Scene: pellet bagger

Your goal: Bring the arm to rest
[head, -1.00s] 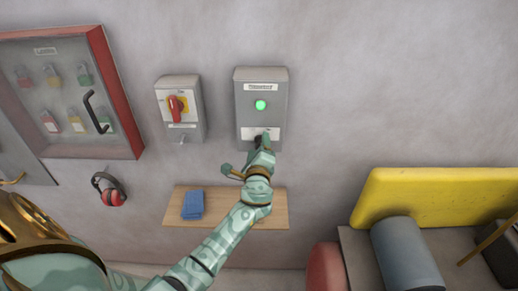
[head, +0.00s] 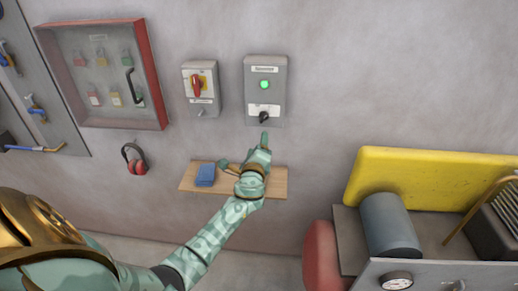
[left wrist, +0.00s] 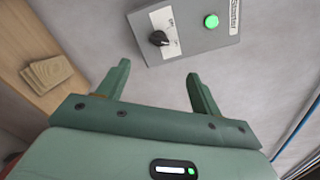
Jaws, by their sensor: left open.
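My left gripper (head: 245,152) is open and empty, in front of the wall just below a grey control box (head: 282,92). The box carries a lit green lamp (head: 264,84) and a black rotary knob (head: 264,117). In the left wrist view the two fingers of my left gripper (left wrist: 158,88) stand wide apart with nothing between them. There the knob (left wrist: 158,38) and the green lamp (left wrist: 211,21) lie beyond the fingertips, apart from them. My right gripper is in neither view.
A wooden shelf (head: 277,182) with a blue cloth (head: 205,175) is behind my left wrist. A red-handled switch box (head: 209,102), a padlock cabinet (head: 161,95) and ear defenders (head: 135,159) hang left. A yellow-guarded machine (head: 420,177) stands right.

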